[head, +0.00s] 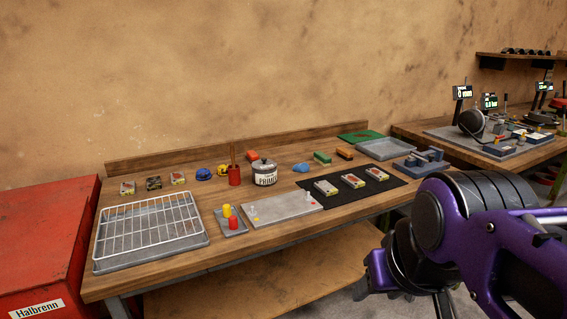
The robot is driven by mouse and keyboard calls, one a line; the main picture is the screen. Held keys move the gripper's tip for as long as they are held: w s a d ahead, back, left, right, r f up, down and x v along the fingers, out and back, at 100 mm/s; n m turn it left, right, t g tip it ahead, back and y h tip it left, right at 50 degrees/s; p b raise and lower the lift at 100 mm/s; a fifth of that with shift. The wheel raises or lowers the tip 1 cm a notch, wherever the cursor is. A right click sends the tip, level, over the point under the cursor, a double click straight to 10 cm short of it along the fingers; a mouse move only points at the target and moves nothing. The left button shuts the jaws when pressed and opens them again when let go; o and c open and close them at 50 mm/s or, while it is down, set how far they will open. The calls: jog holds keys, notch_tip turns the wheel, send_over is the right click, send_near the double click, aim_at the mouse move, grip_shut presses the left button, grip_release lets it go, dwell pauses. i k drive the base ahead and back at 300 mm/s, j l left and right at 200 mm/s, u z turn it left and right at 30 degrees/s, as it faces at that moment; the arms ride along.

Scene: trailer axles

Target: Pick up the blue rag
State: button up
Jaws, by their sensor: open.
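A small light-blue crumpled thing (301,167), which looks like the blue rag, lies on the wooden workbench (180,262). It is behind the black mat and to the right of the lidded pot. A darker blue rounded thing (203,174) sits farther left; I cannot tell exactly what it is. My purple and black arm fills the lower right, in front of the bench and well apart from the light-blue thing. I cannot make out my gripper's fingers.
A wire rack on a tray (150,232), a lidded pot (264,173), a red container (234,175), a grey plate (283,206) and a black mat (386,184) with several boxes crowd the bench. A green block (322,158) stands right of the rag. A red cabinet (45,245) adjoins left.

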aim_at(302, 168)
jog(key=i+l+u, duration=0.15)
jog(key=i+l, duration=0.55)
